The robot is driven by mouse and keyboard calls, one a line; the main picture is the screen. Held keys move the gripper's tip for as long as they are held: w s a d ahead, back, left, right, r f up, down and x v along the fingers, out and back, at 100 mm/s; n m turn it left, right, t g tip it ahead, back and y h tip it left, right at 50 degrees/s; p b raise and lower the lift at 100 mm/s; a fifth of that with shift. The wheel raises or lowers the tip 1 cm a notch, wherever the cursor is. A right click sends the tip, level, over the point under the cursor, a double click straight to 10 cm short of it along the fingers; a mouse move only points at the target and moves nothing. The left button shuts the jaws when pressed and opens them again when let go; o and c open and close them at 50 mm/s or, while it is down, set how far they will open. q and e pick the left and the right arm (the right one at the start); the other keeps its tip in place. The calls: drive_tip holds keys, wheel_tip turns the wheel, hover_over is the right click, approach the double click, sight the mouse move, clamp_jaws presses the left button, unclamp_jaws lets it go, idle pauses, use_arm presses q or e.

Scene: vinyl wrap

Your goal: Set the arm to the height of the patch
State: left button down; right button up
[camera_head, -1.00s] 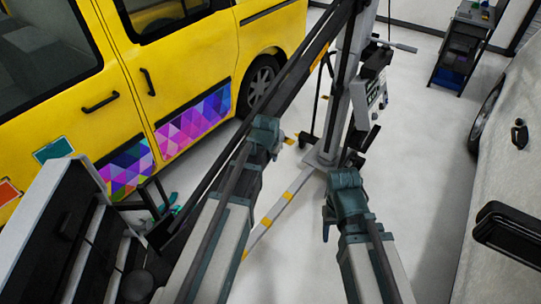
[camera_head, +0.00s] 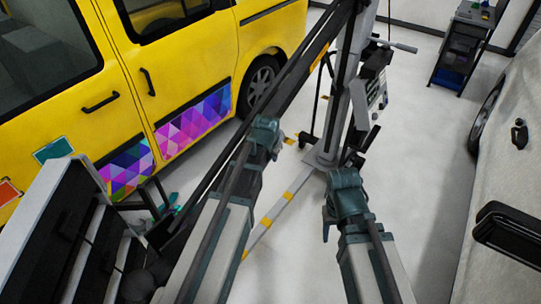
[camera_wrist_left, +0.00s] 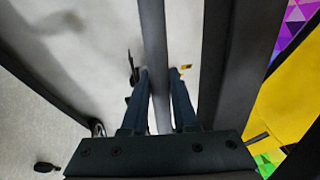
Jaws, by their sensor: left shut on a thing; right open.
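The long dark arm (camera_head: 297,75) runs slantwise from the upright stand (camera_head: 341,100) down to the lower left, in front of the yellow van (camera_head: 190,65). Patterned patches of coloured triangles lie on the van's side: a pink and purple one (camera_head: 196,119) and a blue and green one (camera_head: 127,168). My left gripper (camera_head: 266,130) is at the arm. In the left wrist view its fingers (camera_wrist_left: 158,80) are shut around a grey bar (camera_wrist_left: 154,35). My right gripper (camera_head: 346,178) is open and empty, low in front of the stand's base.
A control box (camera_head: 373,92) is on the stand. A dark cabinet (camera_head: 65,235) stands at the lower left. A white vehicle (camera_head: 508,170) is at the right, and a shelf cart (camera_head: 463,45) stands behind. The floor between stand and white vehicle is clear.

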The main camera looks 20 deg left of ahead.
use_arm(q)
drive_tip(key=shift+w+d+f+b, duration=0.15)
drive_tip(key=shift+w+f+b, duration=0.05)
drive_tip(key=shift+f+b, duration=0.6)
drive_tip(key=shift+w, duration=0.1)
drive_tip(key=c, duration=0.7)
unclamp_jaws()
drive_tip(key=shift+r, duration=0.15)
drive_tip(key=shift+r, duration=0.1)
drive_tip(key=p+v, duration=1.2)
drive_tip(key=v, duration=0.1)
drive_tip(key=shift+s+r+p, duration=0.2)
drive_tip(key=shift+s+p, duration=0.05)
drive_tip(key=shift+p, duration=0.15)
